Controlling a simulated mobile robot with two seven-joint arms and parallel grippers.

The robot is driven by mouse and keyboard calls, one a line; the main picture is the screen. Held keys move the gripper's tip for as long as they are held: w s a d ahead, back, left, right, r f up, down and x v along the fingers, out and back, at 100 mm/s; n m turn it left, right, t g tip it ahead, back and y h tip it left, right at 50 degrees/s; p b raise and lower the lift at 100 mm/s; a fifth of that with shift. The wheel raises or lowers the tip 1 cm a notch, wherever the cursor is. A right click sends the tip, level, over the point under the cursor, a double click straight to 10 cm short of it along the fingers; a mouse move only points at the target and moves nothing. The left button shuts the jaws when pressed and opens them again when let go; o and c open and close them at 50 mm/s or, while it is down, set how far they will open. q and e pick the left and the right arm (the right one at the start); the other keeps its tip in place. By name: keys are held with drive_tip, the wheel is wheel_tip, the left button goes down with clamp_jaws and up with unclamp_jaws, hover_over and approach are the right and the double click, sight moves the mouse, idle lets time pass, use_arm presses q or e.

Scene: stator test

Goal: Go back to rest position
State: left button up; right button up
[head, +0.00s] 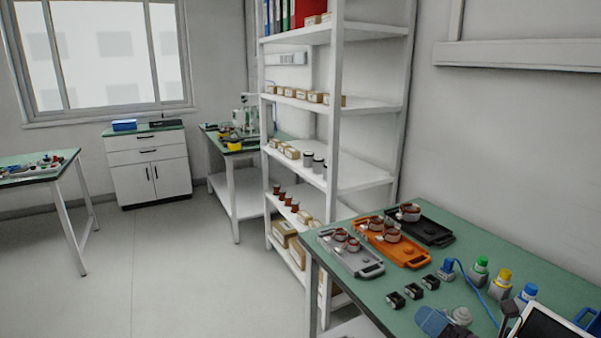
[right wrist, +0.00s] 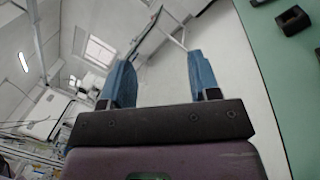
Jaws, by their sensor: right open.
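My right gripper (head: 438,321) shows at the bottom edge of the head view, at the near side of the green-topped table (head: 480,256). In the right wrist view its two blue fingers (right wrist: 160,76) stand wide apart with nothing between them. Beyond the fingers is the floor, with the green table edge to the right. My left gripper is in neither view.
On the table stand a grey tray (head: 369,269), an orange tray (head: 414,258) and a black tray (head: 437,235) with copper-coloured parts. Small black blocks (head: 413,291) and several colour-capped bottles (head: 503,280) are nearby. A white shelf (head: 365,182) stands behind; the floor (head: 190,280) at left is clear.

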drive_tip(key=s+d+f+m+g+h, duration=0.2)
drive_tip(key=s+d+f+m+h, duration=0.35)
drive_tip(key=m, duration=0.75)
drive_tip(key=s+d+f+m+g+h, duration=0.1)
drive_tip(key=s+d+f+m+h, duration=0.1)
drive_tip(key=s+f+m+h, duration=0.6)
drive_tip(key=s+a+f+m+g+y, duration=0.1)
drive_tip(key=s+a+m+g, duration=0.1)
drive_tip(key=s+m+g, duration=0.45)
drive_tip(key=s+a+f+m+g, duration=0.2)
drive_tip(key=s+m+g, duration=0.2)
drive_tip(key=s+m, duration=0.45)
drive_tip(key=w+f+n+t+y, duration=0.1)
drive_tip(key=w+f+n+t, duration=0.1)
drive_tip(key=w+f+t, duration=0.4)
drive_tip(key=shift+f+t, duration=1.35)
drive_tip(key=shift+f, duration=0.05)
drive_tip(key=shift+w+d, duration=0.1)
drive_tip(key=shift+c, duration=1.1)
drive_tip(key=shift+d, duration=0.1)
drive_tip(key=shift+c, duration=0.2)
